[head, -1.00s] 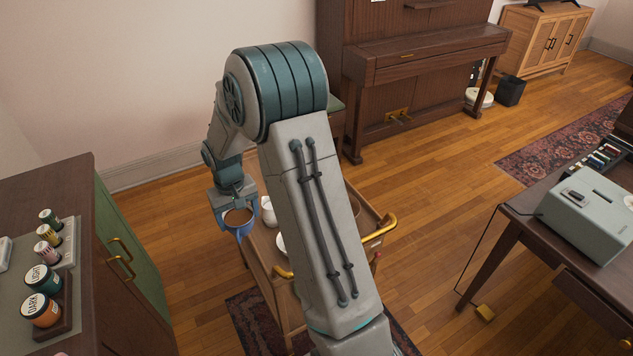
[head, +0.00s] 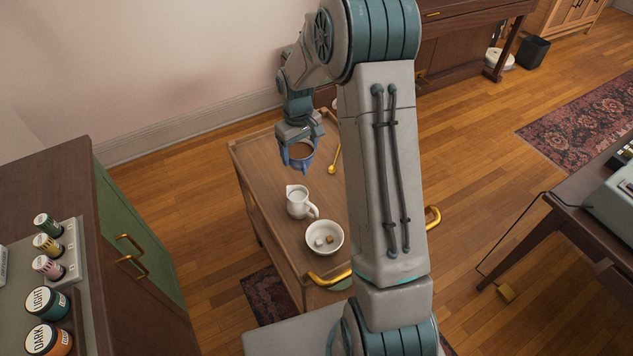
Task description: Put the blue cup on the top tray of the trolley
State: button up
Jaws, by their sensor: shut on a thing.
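The blue cup (head: 301,161) is in my gripper (head: 300,146), which is shut on it. The cup is upright, with brown showing inside its rim. It appears over the far left part of the trolley's wooden top tray (head: 262,160). I cannot tell whether its base touches the tray or hangs a little above it. My arm hides the right part of the trolley.
On the tray stand a white jug (head: 298,203), a white bowl (head: 324,238) with small cubes, and a gold spoon (head: 334,162). The tray's left strip looks bare. A green-doored cabinet (head: 130,250) stands at left, a dark desk (head: 540,215) at right.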

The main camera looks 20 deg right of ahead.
aim_at(305, 149)
jog(key=w+d+n, duration=0.1)
jog(key=n, duration=0.1)
jog(key=w+d+n+b, duration=0.1)
jog(key=n, duration=0.1)
jog(key=shift+w+f, duration=0.15)
jog(key=shift+w, duration=0.05)
jog(key=w+d+n+b, duration=0.4)
jog(key=w+d+n, duration=0.3)
jog(key=n, duration=1)
jog(key=shift+w+a+f+p, duration=0.25)
jog(key=shift+w+a+f, duration=0.7)
jog(key=shift+a+f, duration=0.8)
jog(key=shift+w+a+f+p, duration=0.25)
jog(key=shift+w+a+f, duration=0.65)
jog(key=shift+a+f, duration=0.85)
jog(key=shift+w+a+f+p, duration=0.25)
jog(key=shift+w+a+f, duration=0.7)
jog(key=shift+a+f, duration=0.8)
jog(key=shift+d+f, duration=0.15)
jog(key=shift+d, duration=0.05)
jog(key=shift+f, duration=0.15)
jog(key=o, duration=1.1)
